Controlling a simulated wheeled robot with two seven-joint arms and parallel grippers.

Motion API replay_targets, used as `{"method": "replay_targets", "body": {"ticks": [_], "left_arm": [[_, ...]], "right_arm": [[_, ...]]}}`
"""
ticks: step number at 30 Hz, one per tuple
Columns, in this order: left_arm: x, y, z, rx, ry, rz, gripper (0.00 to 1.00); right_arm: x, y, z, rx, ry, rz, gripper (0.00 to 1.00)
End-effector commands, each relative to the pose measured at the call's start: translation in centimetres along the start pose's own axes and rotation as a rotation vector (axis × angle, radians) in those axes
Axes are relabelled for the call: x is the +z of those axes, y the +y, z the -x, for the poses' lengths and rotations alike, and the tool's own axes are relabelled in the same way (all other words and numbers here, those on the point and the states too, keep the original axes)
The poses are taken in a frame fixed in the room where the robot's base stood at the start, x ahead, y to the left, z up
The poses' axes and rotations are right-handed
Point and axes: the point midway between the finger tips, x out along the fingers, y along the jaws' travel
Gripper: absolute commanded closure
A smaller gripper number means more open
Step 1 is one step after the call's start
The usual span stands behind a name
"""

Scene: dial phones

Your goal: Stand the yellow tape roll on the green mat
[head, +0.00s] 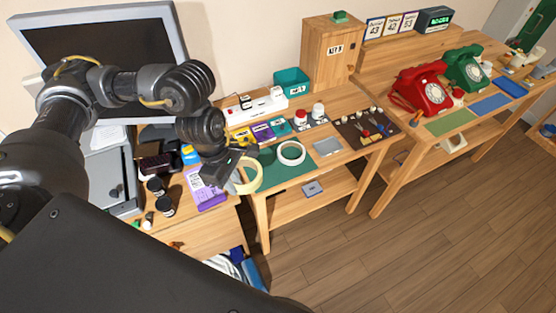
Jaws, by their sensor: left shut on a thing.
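My left gripper (232,170) comes in from the left and is shut on the pale yellow tape roll (260,176). The roll is held on edge, with its open ring facing roughly toward me, at the left edge of the green mat (285,175). I cannot tell whether its lower rim touches the mat. The gripper hides the roll's left side. A white tape roll (292,153) lies flat on the mat, right of the yellow one. My right gripper is not in view.
A dark green roll (266,156) sits beside the white one. A purple package (207,191) lies left of the mat. A grey square (327,147) is to the right. A power strip (258,108) and teal bin (292,81) stand behind. The mat's front part is clear.

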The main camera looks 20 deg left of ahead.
Motion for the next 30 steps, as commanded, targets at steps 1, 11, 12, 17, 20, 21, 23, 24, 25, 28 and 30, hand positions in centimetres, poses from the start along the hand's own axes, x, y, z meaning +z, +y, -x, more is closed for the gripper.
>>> {"method": "replay_targets", "body": {"ticks": [1,11,12,17,20,21,23,24,25,28,30], "left_arm": [[-0.1,-0.1,0.0,0.002,0.0,0.007,0.97],[-0.6,3.5,-1.5,0.001,0.0,0.019,0.97],[-0.8,4.4,-1.9,0.0,0.0,0.019,0.97],[-1.3,8.3,-3.5,0.001,-0.001,0.018,0.97],[-1.8,10.1,-5.5,-0.002,-0.001,0.016,0.97],[-2.1,10.7,-6.2,-0.003,-0.001,0.016,0.97],[-2.3,11.6,-7.2,-0.001,-0.001,0.015,0.97],[-2.4,12.1,-7.7,-0.001,-0.001,0.014,0.97],[-2.6,12.3,-8.1,-0.002,-0.001,0.013,0.97],[-2.8,13.2,-8.8,0.002,0.0,0.011,0.97],[-2.8,13.4,-9.1,0.002,-0.001,0.01,0.97]], "right_arm": [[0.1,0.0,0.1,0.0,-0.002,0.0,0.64],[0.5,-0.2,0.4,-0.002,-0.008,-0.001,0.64],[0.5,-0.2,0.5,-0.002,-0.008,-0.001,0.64],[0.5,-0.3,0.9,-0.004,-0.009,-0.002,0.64],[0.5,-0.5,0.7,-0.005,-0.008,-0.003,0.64],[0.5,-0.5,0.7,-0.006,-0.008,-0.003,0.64],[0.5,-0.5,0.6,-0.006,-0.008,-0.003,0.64],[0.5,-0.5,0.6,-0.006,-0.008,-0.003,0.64],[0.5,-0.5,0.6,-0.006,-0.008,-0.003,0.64],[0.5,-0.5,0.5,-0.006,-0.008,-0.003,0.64],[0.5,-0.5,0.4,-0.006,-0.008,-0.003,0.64]]}}
